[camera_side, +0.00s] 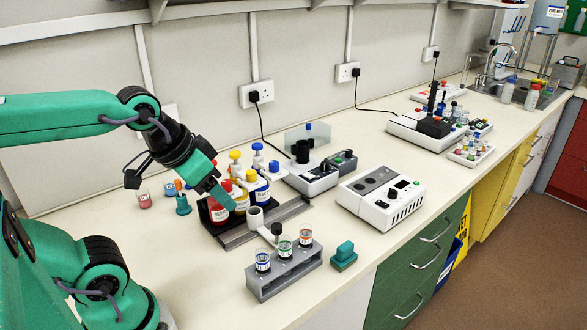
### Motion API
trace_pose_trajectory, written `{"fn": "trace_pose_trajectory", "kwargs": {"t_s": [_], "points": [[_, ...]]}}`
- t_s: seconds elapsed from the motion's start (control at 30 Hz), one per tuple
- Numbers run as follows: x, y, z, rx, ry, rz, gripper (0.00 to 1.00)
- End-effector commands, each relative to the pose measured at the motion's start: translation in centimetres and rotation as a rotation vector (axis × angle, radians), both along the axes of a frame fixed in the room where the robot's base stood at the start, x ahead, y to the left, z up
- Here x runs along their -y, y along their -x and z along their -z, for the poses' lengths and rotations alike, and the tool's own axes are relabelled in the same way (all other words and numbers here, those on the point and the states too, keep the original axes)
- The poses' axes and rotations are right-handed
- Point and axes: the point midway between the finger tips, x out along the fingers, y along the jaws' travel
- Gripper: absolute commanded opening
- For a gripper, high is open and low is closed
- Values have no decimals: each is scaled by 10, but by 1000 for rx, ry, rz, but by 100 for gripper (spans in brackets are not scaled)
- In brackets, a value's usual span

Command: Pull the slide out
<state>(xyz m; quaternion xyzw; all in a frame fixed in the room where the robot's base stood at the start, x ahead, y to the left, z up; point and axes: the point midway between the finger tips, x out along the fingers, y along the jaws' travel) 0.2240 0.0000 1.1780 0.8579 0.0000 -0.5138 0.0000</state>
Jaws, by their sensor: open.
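A long flat grey metal rail (286,213), which looks like the slide, lies on the bench in front of a dark rack of bottles. A pale ring-ended piece (256,217) with a dark knob (277,229) sits at the rail's front edge. My gripper (224,200) is open and angled down at the left end of the rack, beside the red bottle (219,213). It appears empty; its far finger is hard to make out. I cannot tell whether it touches the bottle. The rack and bottles hide part of the rail's back side.
A grey tube rack (287,271) with three vials stands in front, with a green block (344,254) to its right. A white control box (382,198) and a small instrument (312,178) stand right and behind. Small containers (144,199) stand at left. The front-left bench is clear.

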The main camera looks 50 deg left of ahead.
Motion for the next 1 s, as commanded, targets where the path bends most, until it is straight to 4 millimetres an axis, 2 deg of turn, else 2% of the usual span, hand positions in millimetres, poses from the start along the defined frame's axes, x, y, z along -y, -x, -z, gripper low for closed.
{"fn": "trace_pose_trajectory", "kwargs": {"t_s": [0.13,0.2,0.47,0.77,1.0], "points": [[0,0,0,0,0,0,57],[0,0,0,0,0,0,47],[-1,-8,0,-26,8,-22,47],[-7,-41,8,-124,39,-106,47],[-14,-74,23,-219,64,-195,47]]}}
